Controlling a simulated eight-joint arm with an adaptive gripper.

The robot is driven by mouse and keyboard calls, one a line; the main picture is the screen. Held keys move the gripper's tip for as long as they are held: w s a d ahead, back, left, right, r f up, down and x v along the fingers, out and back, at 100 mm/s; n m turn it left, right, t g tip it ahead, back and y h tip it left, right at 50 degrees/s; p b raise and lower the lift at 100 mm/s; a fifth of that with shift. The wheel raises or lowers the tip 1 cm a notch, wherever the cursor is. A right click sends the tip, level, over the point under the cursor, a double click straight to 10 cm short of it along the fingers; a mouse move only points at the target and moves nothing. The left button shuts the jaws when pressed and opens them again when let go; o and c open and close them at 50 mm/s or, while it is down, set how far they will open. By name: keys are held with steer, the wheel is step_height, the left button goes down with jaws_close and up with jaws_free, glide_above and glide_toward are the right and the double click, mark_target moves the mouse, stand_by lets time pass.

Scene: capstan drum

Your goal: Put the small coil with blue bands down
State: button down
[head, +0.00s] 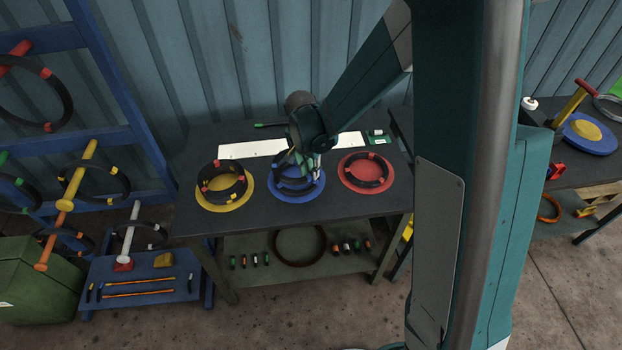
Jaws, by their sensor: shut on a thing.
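The small coil with blue bands (283,184) is a dark ring over the blue disc (296,197) on the dark table (335,207). My gripper (311,170) is above the disc, pointing down, with its fingers at the coil's right side and shut on it. The gripper and wrist hide part of the coil. The coil looks low over the disc, but I cannot tell whether it touches it. The bands are too small to make out clearly.
A dark coil lies on the yellow disc (211,204) to the left, and another on the red disc (368,164) to the right. A white strip (250,149) lies behind. A blue rack (105,138) with rings stands left. My arm hides the table's right part.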

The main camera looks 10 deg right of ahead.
stand_by(0.3)
steer(key=shift+f, duration=2.05)
steer(key=shift+f, duration=0.1)
steer(key=c, duration=2.3)
jaws_free()
steer(key=shift+s+a+r, duration=0.2)
steer(key=shift+r, duration=1.8)
steer(key=shift+s+a+r, duration=0.25)
steer(key=shift+r, duration=1.8)
steer(key=shift+s+a+r, duration=0.2)
steer(key=shift+r, duration=1.8)
